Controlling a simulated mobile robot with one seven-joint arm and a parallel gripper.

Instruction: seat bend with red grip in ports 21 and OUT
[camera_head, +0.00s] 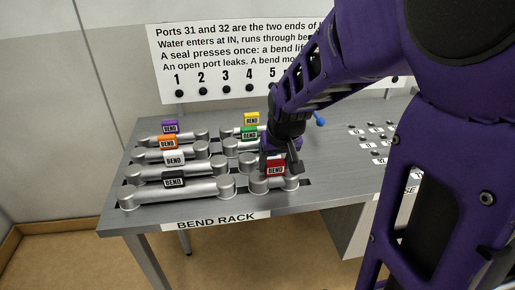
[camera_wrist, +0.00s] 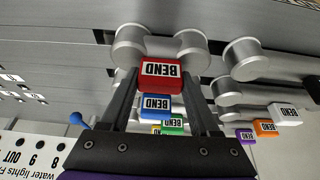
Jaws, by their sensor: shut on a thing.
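The bend with the red grip (camera_head: 274,170) lies at the front right of the bend rack, a short silver tube with two round ends. In the wrist view its red grip (camera_wrist: 161,75) sits between the two dark fingers of my gripper (camera_wrist: 163,85). My gripper (camera_head: 281,160) is shut on the red grip from above. The bend still appears to lie on the rack top; any gap beneath it cannot be told. Ports 21 and OUT cannot be made out as holes; an "OUT" label (camera_wrist: 17,156) shows on a white panel in the wrist view.
Bends with black (camera_head: 174,180), white (camera_head: 174,158), orange (camera_head: 168,142) and purple (camera_head: 170,127) grips lie to the left. Green (camera_head: 249,133) and yellow (camera_head: 251,118) grips stand behind, and a blue grip (camera_wrist: 155,106) is close by. A blue-knobbed lever (camera_head: 319,119) rises behind my gripper.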

